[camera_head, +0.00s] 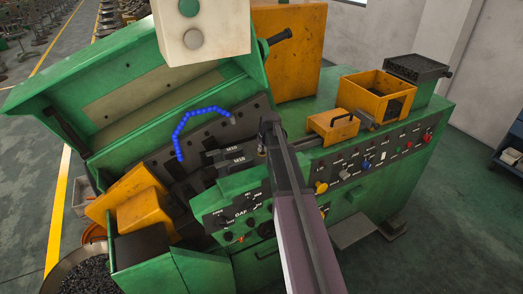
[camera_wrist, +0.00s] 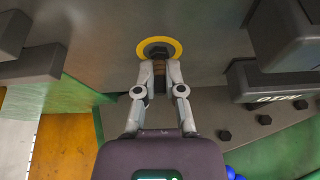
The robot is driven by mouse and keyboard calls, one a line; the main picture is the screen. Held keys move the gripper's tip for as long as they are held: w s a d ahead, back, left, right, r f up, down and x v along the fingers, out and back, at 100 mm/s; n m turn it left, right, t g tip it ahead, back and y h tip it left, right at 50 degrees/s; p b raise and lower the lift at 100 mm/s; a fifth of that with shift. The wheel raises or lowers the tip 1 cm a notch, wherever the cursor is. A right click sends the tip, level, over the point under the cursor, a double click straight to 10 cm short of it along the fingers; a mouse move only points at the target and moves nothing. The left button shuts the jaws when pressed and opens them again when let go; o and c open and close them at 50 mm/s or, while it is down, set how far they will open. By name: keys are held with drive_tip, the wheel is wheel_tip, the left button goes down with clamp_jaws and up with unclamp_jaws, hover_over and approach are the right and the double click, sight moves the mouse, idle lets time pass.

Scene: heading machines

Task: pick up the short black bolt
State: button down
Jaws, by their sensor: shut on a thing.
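My gripper (camera_wrist: 160,68) is shut in the wrist view, with a short dark bolt (camera_wrist: 160,83) between its fingers. I take this to be the short black bolt; the fingers hide part of it. A yellow ring (camera_wrist: 176,47) with a dark centre lies on the grey machine face just past the fingertips. I cannot tell whether the bolt touches it. In the head view my gripper (camera_head: 264,138) is at the machine's grey die area, small and seen mostly from behind my arm, and the bolt cannot be made out.
The green machine (camera_head: 235,187) has its cover (camera_head: 120,100) raised. Grey blocks (camera_wrist: 290,35) stand close at the right in the wrist view, near several black bolt heads (camera_wrist: 264,119). A blue hose (camera_head: 181,124) arches left of my gripper. An orange bin (camera_head: 362,92) stands on top.

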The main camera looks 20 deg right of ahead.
drive_tip(key=shift+r, duration=0.15)
drive_tip(key=shift+s+r+p, duration=0.2)
drive_tip(key=shift+r+p, duration=0.2)
drive_tip(key=shift+p, duration=0.1)
wheel_tip(320, 180, up, 6)
drive_tip(key=p, duration=0.6)
drive_tip(key=shift+r, duration=0.1)
drive_tip(key=s, duration=1.9)
drive_tip(key=shift+s+d, duration=0.3)
drive_tip(key=shift+d, duration=0.05)
drive_tip(key=shift+f, duration=0.2)
